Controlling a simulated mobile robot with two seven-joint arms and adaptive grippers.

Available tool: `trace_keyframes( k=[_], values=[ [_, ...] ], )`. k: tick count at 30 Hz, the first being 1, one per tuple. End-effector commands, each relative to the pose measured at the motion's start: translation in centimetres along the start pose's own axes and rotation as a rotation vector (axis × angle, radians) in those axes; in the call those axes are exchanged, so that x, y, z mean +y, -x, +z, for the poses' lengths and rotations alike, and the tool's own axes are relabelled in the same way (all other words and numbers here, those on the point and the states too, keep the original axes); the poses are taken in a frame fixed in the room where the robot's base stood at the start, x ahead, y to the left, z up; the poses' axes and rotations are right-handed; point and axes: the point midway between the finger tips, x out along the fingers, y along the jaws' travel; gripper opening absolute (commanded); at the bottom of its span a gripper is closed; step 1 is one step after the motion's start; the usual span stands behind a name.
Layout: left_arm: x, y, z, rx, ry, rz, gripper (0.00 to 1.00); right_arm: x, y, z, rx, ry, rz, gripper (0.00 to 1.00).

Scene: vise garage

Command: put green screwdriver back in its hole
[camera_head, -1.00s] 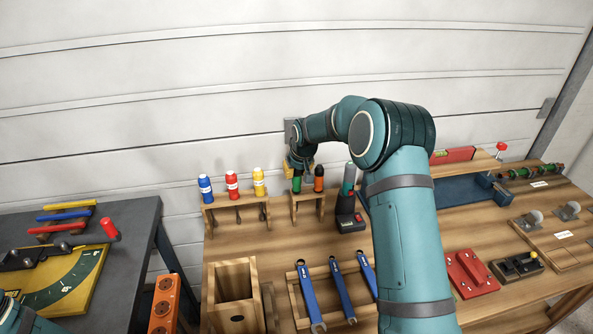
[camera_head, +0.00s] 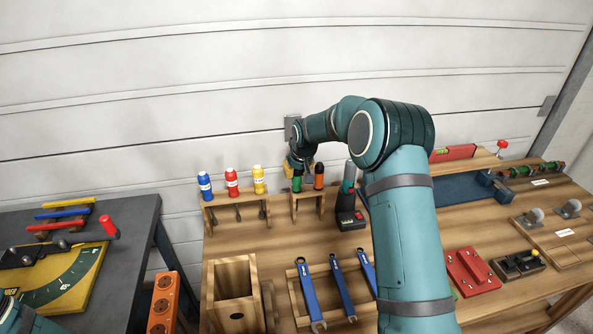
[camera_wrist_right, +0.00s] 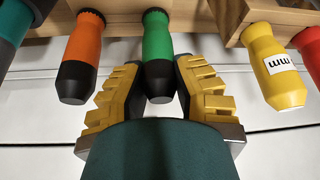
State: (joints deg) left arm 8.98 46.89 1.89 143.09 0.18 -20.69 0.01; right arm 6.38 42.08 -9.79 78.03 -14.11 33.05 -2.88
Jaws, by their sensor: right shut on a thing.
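The green screwdriver (camera_head: 297,184) is upright at the left spot of the small two-place wooden rack (camera_head: 308,196), beside the orange screwdriver (camera_head: 319,176). In the right wrist view, the green handle (camera_wrist_right: 157,45) meets the rack's wood at the top of the picture, and its black end is between my fingers. My right gripper (camera_head: 301,166) is shut on that end, from above. It also shows in the right wrist view (camera_wrist_right: 158,95), with a yellow padded finger on each side. The screwdriver's shaft is hidden in the head view. My left gripper is out of view.
A black device with a teal top (camera_head: 348,200) stands close on the right. Blue wrenches (camera_head: 310,297) and an open wooden box (camera_head: 235,268) are in front. The wall is behind.

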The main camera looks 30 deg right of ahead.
Motion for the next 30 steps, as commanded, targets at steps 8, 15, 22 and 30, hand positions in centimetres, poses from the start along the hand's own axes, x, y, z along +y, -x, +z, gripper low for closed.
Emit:
trace_keyframes(
  k=[8, 15, 22, 30],
  values=[
    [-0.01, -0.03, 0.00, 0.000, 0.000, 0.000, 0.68, 0.00, -0.05, 0.01, 0.000, 0.000, 0.000, 0.00],
    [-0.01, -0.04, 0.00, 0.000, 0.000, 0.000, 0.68, 0.00, -0.05, 0.01, 0.000, 0.000, 0.000, 0.55],
    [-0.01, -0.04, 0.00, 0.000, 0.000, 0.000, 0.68, 0.00, -0.06, 0.03, 0.000, 0.000, 0.000, 0.79],
    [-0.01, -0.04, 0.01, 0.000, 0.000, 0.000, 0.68, 0.00, -0.06, 0.03, 0.000, 0.000, 0.000, 0.79]
  ],
)
